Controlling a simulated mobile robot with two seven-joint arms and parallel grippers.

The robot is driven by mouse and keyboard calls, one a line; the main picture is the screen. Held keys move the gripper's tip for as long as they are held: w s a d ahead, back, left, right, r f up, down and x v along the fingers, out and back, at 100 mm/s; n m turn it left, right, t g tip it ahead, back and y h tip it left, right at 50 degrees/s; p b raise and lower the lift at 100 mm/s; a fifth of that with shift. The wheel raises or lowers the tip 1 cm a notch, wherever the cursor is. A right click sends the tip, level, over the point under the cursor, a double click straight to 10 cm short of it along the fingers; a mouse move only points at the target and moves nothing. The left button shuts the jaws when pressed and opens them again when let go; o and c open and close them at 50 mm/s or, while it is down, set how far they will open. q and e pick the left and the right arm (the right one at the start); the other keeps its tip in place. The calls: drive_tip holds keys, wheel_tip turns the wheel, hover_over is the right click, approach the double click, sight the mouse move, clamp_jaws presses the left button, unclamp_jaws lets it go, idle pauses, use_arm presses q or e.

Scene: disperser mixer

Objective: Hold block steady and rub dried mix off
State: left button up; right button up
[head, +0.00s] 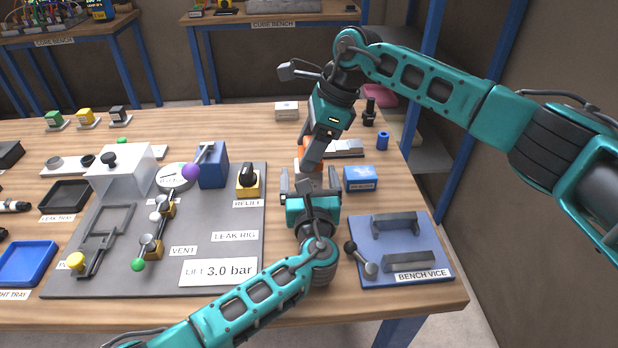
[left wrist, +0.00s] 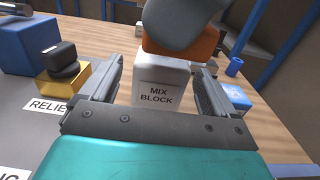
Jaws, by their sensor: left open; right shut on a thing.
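The white mix block (left wrist: 160,88), labelled MIX BLOCK, stands on the wooden table in the left wrist view. In the head view it is mostly hidden behind the grippers. My left gripper (head: 308,180) is open, its fingers on either side of the block in the left wrist view (left wrist: 160,75). I cannot tell whether either finger touches it. My right gripper (head: 311,153) comes down from above, shut on an orange thing (head: 303,149). The orange thing (left wrist: 190,48) is at the block's top in the left wrist view; contact is unclear. No dried mix can be made out.
A blue labelled block (head: 360,179) is close to the right of my left gripper. The bench vice (head: 437,262) is at the front right. The grey leak rig board (head: 215,260) with its blue box (head: 213,165) and yellow-based relief knob (head: 248,184) lies to the left.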

use_arm(q)
drive_tip(key=shift+c, duration=0.3)
drive_tip(key=c, duration=1)
drive_tip(key=shift+o, duration=0.2)
idle(0.3)
